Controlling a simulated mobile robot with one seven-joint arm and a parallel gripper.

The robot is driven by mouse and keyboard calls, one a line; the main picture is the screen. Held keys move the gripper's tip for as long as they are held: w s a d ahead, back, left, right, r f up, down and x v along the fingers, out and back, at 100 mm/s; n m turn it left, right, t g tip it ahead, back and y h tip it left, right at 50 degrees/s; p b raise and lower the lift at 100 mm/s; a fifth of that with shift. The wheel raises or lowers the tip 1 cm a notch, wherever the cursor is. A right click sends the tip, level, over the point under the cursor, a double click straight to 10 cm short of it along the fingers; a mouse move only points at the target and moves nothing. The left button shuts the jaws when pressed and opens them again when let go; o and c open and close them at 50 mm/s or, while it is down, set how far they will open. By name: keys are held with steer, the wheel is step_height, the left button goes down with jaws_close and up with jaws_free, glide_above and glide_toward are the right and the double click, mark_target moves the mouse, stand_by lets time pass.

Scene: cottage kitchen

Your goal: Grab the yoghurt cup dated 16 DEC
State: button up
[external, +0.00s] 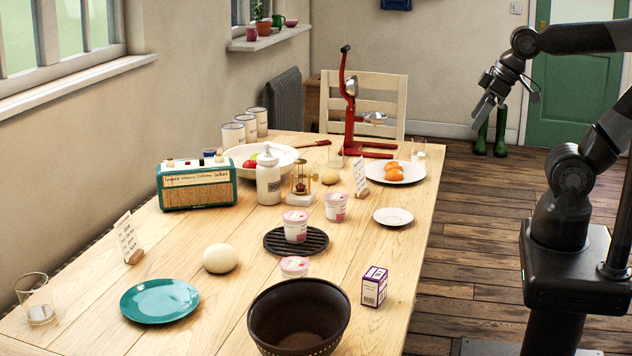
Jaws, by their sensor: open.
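Several small white yoghurt cups with pink lids and pink markings stand on the wooden table. One yoghurt cup (295,227) stands on a round dark slatted trivet (313,250). A second yoghurt cup (336,208) stands just behind it to the right. A third yoghurt cup (294,267) stands in front of the trivet, its lower part hidden by the brown bowl. The dates on the cups are too small to read, so I cannot tell which is dated 16 DEC. My gripper (509,103) is open and empty, raised over the floor to the right of the table, away from the cups.
A brown bowl (290,325) and a purple-and-white box (374,287) stand near the front cup. The table's right edge is mostly clear.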

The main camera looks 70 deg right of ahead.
steer(key=shift+o, duration=0.2)
steer(key=m+g+h, duration=0.1)
steer(key=m, duration=0.2)
glide_above(336, 197)
steer(key=s, duration=0.5)
step_height(336, 197, down, 19)
steer(key=x, duration=0.6)
steer(key=shift+w, duration=0.15)
steer(key=shift+a+x, duration=0.15)
steer(key=shift+x, duration=1.2)
steer(key=shift+a+x, duration=0.2)
steer(key=shift+x, duration=1.2)
steer(key=shift+w, duration=0.1)
steer(key=shift+c, duration=0.2)
steer(key=c, duration=1.1)
